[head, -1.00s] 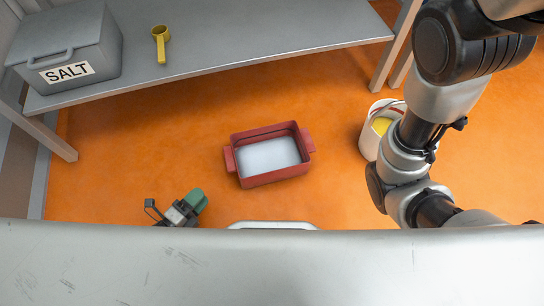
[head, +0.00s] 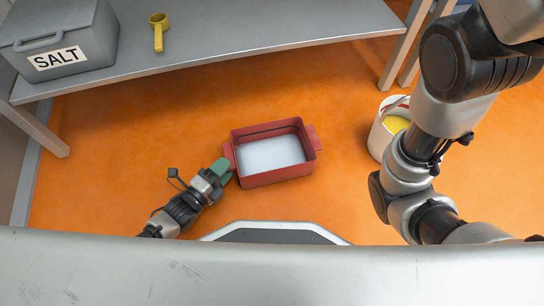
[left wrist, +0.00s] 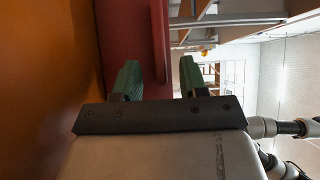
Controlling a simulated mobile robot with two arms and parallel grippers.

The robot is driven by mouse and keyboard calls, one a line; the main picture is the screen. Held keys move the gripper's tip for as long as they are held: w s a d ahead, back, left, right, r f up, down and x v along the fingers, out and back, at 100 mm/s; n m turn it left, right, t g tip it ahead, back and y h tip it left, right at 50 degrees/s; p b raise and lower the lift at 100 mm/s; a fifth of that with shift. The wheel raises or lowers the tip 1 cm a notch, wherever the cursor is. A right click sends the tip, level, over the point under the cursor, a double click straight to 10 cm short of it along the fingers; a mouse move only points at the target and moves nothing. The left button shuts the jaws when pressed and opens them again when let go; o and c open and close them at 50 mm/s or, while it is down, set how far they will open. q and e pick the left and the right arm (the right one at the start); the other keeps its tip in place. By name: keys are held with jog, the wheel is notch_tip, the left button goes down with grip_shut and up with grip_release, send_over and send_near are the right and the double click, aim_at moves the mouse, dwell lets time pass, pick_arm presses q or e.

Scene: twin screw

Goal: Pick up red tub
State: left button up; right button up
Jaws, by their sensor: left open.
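The red tub (head: 275,178) sits on the orange floor, with a white bottom inside and a handle at each end. My left gripper (head: 224,170) is at its left handle, with green fingertips close to it. In the left wrist view the gripper (left wrist: 158,80) is open, its two green fingers apart, and the red tub wall (left wrist: 130,35) fills the space ahead of and between them. I cannot tell whether the fingers touch the handle. My right arm crosses the right side of the head view, but its gripper is not seen.
A grey table (head: 250,30) stands at the back with a grey SALT box (head: 60,35) and a yellow scoop (head: 158,32) on it. A white bucket (head: 381,140) with yellow contents stands right of the tub. Orange floor is clear around the tub.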

pick_arm(q)
grip_shut()
jog(key=shift+r, duration=0.1)
jog(key=shift+r, duration=0.15)
